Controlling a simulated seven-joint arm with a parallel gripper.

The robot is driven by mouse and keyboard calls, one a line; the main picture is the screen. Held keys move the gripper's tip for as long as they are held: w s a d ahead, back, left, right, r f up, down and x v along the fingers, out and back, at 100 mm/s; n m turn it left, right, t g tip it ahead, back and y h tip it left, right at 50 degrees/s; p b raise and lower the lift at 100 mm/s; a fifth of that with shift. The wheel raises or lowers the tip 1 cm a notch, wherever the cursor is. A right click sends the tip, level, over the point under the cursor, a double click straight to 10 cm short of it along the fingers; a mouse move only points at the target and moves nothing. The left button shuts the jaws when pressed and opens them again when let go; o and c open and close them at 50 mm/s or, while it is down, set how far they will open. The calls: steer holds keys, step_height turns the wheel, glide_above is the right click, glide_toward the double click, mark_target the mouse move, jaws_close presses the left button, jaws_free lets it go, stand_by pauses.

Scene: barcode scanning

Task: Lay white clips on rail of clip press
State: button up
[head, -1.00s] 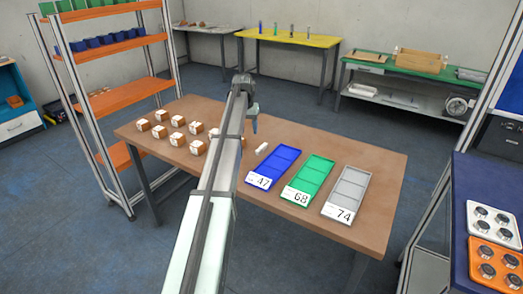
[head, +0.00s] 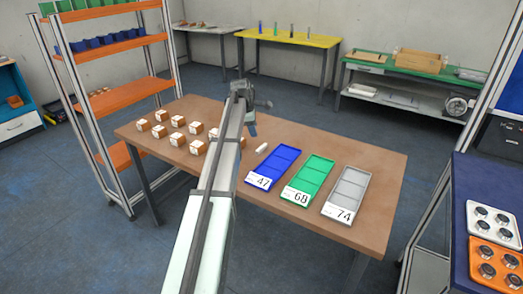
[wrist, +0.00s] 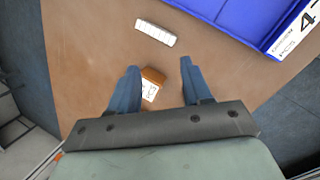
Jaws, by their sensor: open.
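My gripper (head: 251,131) hangs over the table's far half in the head view. In the wrist view my gripper (wrist: 158,66) is open, with two blue fingers apart. A small brown box with a white printed label (wrist: 150,84) shows between the fingers, nearer the left one; I cannot tell its depth below them. A small white block (wrist: 155,32) lies beyond the fingertips, and it also shows in the head view (head: 262,148). It is the only loose white piece I see. No clip press or rail can be made out.
Several labelled brown boxes (head: 178,139) stand on the left of the brown table (head: 300,135). A blue tray 47 (head: 273,168), a green tray 68 (head: 308,180) and a grey tray 74 (head: 345,194) lie at the right. An orange shelf rack (head: 128,95) stands left.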

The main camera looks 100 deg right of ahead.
steer(key=n, duration=1.2)
glide_above(262, 146)
steer(key=w+a, duration=0.2)
steer(key=shift+h, duration=0.3)
steer(key=f, duration=0.7)
steer(key=shift+w+d+f, duration=0.1)
steer(key=shift+d+f, duration=0.15)
steer(key=shift+s+a+x, duration=0.15)
steer(key=shift+x, duration=1.2)
steer(key=shift+s+a+x, duration=0.1)
steer(key=shift+a+x, duration=0.05)
steer(key=shift+x, duration=1.15)
steer(key=shift+f, duration=0.15)
steer(key=shift+c, duration=0.5)
jaws_close()
